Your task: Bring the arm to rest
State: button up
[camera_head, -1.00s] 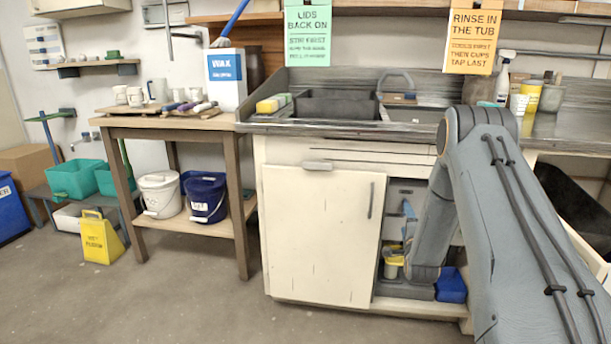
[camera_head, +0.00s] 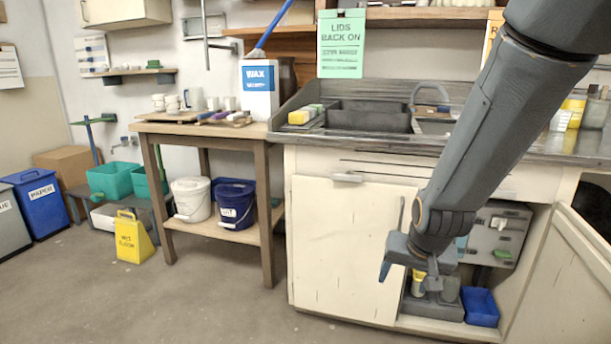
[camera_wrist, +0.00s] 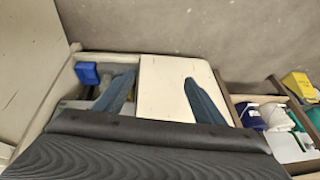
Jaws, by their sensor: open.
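My gripper (camera_head: 410,276) hangs in front of the sink cabinet, pointing downward, near the right edge of the shut white door (camera_head: 345,245). In the wrist view, my gripper's two blue-grey fingers (camera_wrist: 160,98) stand wide apart with nothing between them. My arm comes down from the upper right in the head view and hides part of the cabinet opening and counter.
The open cabinet bay holds a blue bin (camera_head: 481,308) and a yellow container (camera_head: 418,284). An open door (camera_head: 560,285) stands at the right. A white bucket (camera_head: 191,200) and a dark blue bucket (camera_head: 235,205) sit on the bench's lower shelf. The floor at front left is clear.

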jog(key=s+a+r+n+g, duration=0.1)
jog(key=s+a+n+g, duration=0.25)
jog(key=s, duration=0.75)
jog(key=s+a+r+n+g, duration=0.2)
jog(key=s+a+r+n, duration=0.1)
jog(key=s+a+r, duration=0.7)
jog(key=s+d+r+m+p, duration=0.1)
jog(key=d+r+m+p, duration=0.2)
jog(key=d+r+p, duration=0.5)
jog(key=d+p, duration=0.2)
jog(key=p, duration=0.9)
jog(key=shift+d+r+p, duration=0.3)
jog(key=shift+r, duration=0.1)
